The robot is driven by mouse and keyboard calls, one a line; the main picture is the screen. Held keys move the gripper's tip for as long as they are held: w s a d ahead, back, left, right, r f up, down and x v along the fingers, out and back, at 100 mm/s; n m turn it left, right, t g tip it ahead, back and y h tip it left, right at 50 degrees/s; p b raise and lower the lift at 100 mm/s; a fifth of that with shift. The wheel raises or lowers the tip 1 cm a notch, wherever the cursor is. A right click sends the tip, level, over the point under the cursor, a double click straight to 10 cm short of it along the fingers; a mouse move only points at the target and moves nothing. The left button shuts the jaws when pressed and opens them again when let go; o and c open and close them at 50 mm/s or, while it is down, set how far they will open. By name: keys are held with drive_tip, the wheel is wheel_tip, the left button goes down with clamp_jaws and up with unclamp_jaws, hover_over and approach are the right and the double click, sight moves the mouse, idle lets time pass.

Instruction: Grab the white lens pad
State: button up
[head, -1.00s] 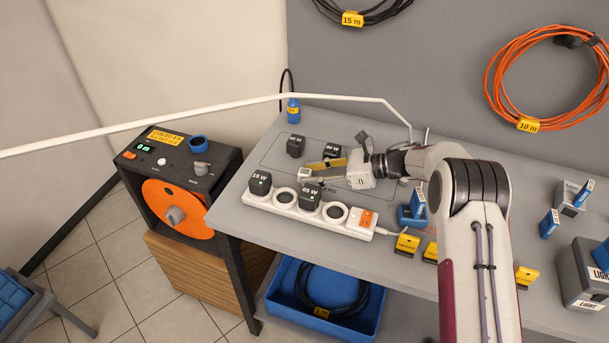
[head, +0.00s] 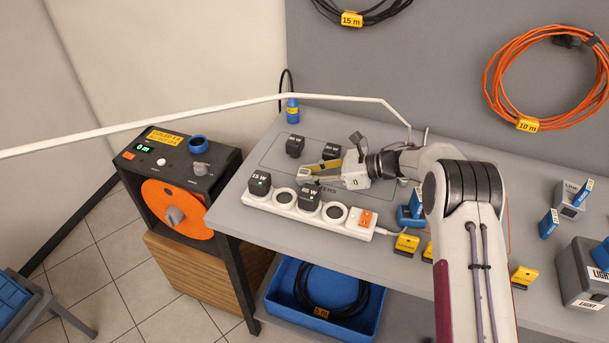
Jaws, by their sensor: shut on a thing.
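My gripper (head: 307,172) is over the back part of the bench, just behind the white power strip (head: 256,204). Its fingers point left and are shut on a small pale thing at their tips, which looks like the white lens pad (head: 303,173). The pad is small here and partly hidden by the fingers, so its shape is not clear. One finger shows a yellow face. I cannot tell whether the pad touches the bench.
Black plugs, one a 65 W plug (head: 309,197), stand in the strip close below my gripper. Two more black plugs (head: 295,146) are behind it. A blue bottle (head: 293,109) stands at the back left. Yellow-labelled blocks (head: 406,244) lie near the front edge.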

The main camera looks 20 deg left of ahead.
sight(309, 172)
drive_tip(key=shift+r, duration=5.05)
